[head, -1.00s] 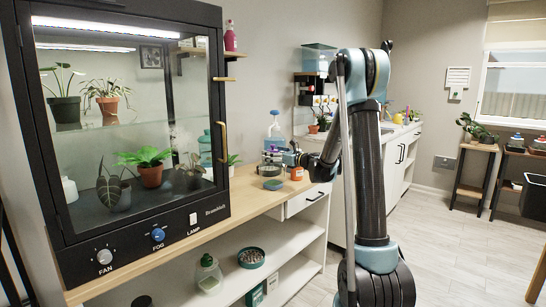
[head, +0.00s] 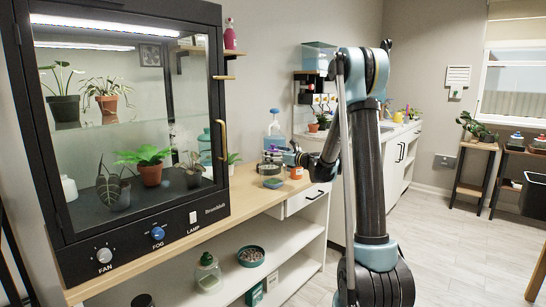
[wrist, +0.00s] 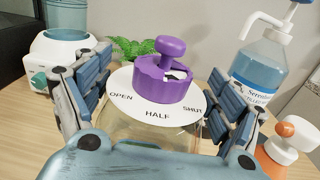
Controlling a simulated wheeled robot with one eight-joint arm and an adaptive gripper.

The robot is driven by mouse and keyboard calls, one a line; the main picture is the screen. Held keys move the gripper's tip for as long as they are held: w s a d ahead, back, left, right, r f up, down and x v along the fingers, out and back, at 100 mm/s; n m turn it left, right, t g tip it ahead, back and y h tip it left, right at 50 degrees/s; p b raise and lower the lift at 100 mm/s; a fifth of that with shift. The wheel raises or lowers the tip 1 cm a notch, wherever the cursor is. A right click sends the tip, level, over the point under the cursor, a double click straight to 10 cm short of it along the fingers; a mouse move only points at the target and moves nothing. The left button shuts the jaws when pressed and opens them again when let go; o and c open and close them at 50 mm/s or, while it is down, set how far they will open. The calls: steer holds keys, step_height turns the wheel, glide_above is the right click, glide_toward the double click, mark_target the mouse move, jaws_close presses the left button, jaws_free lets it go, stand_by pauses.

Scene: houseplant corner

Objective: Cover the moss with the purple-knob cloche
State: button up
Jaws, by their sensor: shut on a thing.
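The purple-knob cloche fills the middle of the wrist view: a purple knob (wrist: 165,78) on a white disc marked OPEN, HALF and SHUT, above a clear body (wrist: 150,134). My gripper (wrist: 160,118) has one jaw on each side of this body and is shut on it. In the head view my gripper (head: 291,155) is over the wooden counter, right of the cabinet, with the cloche too small to make out well. A small teal dish (head: 273,184) sits on the counter just below it. I cannot make out moss in either view.
A pump bottle of blue liquid (wrist: 265,70) stands right of the cloche, with an orange-and-white bottle (wrist: 288,140) nearer. A white-and-teal device (wrist: 62,48) stands left. Green fern fronds (wrist: 132,47) show behind. The glass-fronted cabinet (head: 120,130) borders the counter (head: 235,198).

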steer(key=shift+f, duration=1.6)
stand_by(1.3)
steer(key=o, duration=1.9)
steer(key=shift+o, duration=0.2)
steer(key=shift+s+d, duration=0.1)
